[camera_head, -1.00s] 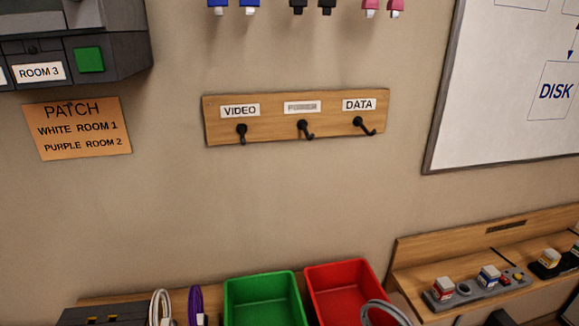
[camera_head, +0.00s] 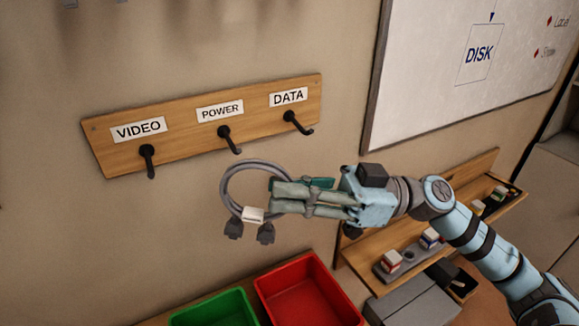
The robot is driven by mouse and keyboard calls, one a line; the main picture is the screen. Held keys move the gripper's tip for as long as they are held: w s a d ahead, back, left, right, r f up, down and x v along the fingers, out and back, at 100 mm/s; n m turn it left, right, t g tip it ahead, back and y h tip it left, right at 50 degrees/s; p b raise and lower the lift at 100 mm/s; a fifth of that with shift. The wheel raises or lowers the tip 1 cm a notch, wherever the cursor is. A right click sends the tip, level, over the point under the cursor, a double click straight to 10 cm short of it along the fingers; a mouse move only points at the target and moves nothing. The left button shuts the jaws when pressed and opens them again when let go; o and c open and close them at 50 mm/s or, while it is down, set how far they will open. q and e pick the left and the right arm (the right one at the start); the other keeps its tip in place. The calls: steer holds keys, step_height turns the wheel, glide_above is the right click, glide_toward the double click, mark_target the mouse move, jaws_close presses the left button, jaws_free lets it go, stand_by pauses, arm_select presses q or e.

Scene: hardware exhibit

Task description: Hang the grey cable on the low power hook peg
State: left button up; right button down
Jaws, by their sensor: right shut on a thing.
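A wooden board (camera_head: 180,135) on the wall carries three black hook pegs under the labels VIDEO, POWER and DATA. The power hook peg (camera_head: 229,139) is in the middle and is bare. My right gripper (camera_head: 277,198) comes in from the right and is shut on the grey cable (camera_head: 227,187). The coiled loop sticks out to the left of the fingers, below and close to the power peg in the picture. A white tag and two dark plugs hang at the loop's lower side. The gap in depth to the peg is hard to tell. My left gripper is not in view.
A green bin (camera_head: 214,309) and a red bin (camera_head: 306,291) stand below. The video peg (camera_head: 148,160) and data peg (camera_head: 297,122) flank the power peg, both bare. A whiteboard (camera_head: 450,80) is at upper right, above a wooden shelf (camera_head: 482,185) with small items.

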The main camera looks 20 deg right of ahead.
steer(key=shift+a+r, duration=0.1)
steer(key=shift+r, duration=0.45)
steer(key=w, duration=0.3)
steer(key=shift+w+f+p, duration=0.25)
steer(key=shift+f+p, duration=0.05)
steer(key=shift+f, duration=0.05)
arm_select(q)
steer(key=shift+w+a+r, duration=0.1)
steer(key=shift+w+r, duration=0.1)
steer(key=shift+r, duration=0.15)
arm_select(e)
steer(key=w+f, duration=0.2)
steer(key=w, duration=0.5)
steer(key=shift+w+a+f, duration=0.25)
steer(key=shift+a, duration=0.1)
steer(key=c, duration=1.6)
jaws_free()
steer(key=shift+o, duration=0.2)
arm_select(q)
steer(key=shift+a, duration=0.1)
arm_select(e)
steer(key=shift+d, duration=0.1)
